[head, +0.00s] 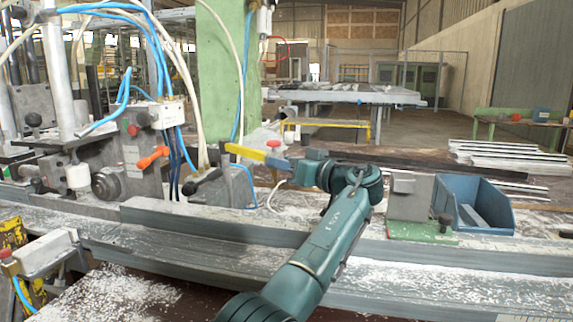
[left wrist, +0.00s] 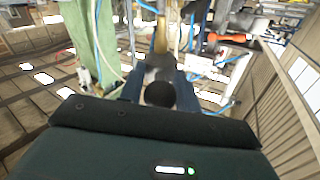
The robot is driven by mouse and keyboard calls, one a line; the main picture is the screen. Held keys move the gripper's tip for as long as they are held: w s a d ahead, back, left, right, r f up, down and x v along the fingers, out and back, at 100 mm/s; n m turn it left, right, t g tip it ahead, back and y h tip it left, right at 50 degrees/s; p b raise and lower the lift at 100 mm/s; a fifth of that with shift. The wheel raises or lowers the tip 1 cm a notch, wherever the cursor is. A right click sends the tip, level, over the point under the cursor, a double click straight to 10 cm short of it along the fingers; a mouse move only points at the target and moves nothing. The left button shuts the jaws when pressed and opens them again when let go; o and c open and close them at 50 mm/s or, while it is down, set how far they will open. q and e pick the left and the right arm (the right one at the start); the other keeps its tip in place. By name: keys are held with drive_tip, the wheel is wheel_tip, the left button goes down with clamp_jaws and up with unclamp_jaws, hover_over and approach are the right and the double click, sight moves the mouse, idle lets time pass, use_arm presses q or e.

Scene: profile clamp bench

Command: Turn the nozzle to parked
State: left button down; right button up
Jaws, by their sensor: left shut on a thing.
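A yellow bar (head: 245,152), which I take to be the nozzle's arm, runs from the green post toward my left gripper (head: 288,165). My left gripper is shut on the dark end of this bar, beside a red cap (head: 273,143). In the left wrist view the bar (left wrist: 160,38) runs straight away from the jaws, and a dark round knob (left wrist: 159,94) sits between the fingers. The fingers hide much of the held part, and I cannot read the nozzle's position. My right gripper is not in view.
A clamp machine with an orange handle (head: 152,157) and a black-ended lever (head: 200,182) stands at left, with loose hoses. The green post (head: 228,70) rises behind. A grey block (head: 410,195) and a blue bin (head: 485,205) stand at right. Metal profiles (head: 215,225) cross the front.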

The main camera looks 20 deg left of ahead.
use_arm(q)
drive_tip(key=c, duration=1.1)
unclamp_jaws()
drive_tip(key=shift+c, duration=0.2)
drive_tip(key=v, duration=0.7)
drive_tip(key=shift+d, duration=0.2)
drive_tip(key=shift+s, duration=0.15)
